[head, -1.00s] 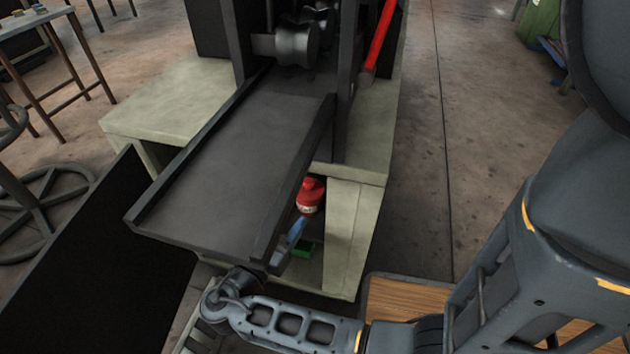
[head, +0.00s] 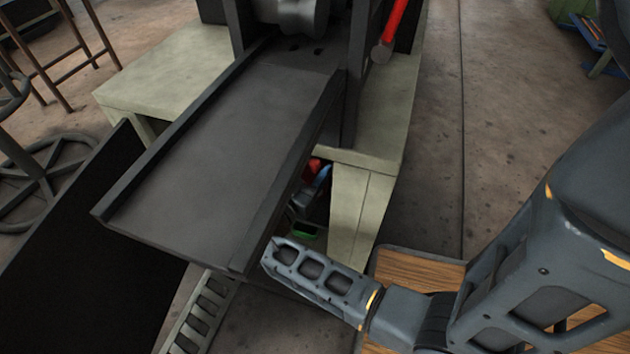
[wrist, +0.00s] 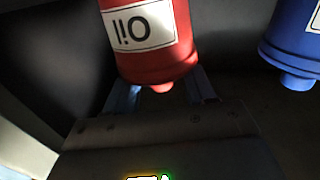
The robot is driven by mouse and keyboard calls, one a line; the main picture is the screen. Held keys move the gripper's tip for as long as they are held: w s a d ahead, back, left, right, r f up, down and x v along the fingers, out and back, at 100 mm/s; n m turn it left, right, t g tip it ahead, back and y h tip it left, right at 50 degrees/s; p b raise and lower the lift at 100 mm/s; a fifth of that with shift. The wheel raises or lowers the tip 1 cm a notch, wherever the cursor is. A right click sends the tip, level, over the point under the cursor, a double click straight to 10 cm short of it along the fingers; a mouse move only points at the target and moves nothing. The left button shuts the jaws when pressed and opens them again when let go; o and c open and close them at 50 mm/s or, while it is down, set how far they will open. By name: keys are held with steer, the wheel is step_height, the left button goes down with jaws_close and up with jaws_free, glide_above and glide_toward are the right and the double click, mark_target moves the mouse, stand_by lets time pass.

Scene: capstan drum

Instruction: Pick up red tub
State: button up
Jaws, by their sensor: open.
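The red tub (wrist: 152,45) fills the upper middle of the wrist view, with a white label reading "Oil" that appears upside down. Its knob-like end points toward my gripper. My gripper (wrist: 163,92) is open, with one blue-grey finger showing on each side of the tub's near end. Whether the fingers touch it I cannot tell. In the head view only a small red patch of the tub (head: 314,165) shows under the dark sloping tray, beside a blue part. My gripper is mostly hidden there by the tray.
A blue tub (wrist: 293,45) stands close by on the right in the wrist view. The dark tray (head: 220,140) overhangs the pale bench (head: 358,205), whose post stands right of the opening. A green object (head: 303,232) lies low inside.

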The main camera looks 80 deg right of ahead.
steer(key=shift+s+d, duration=0.2)
steer(key=shift+d, duration=0.5)
steer(key=shift+c, duration=0.3)
jaws_close()
steer(key=shift+r, duration=0.1)
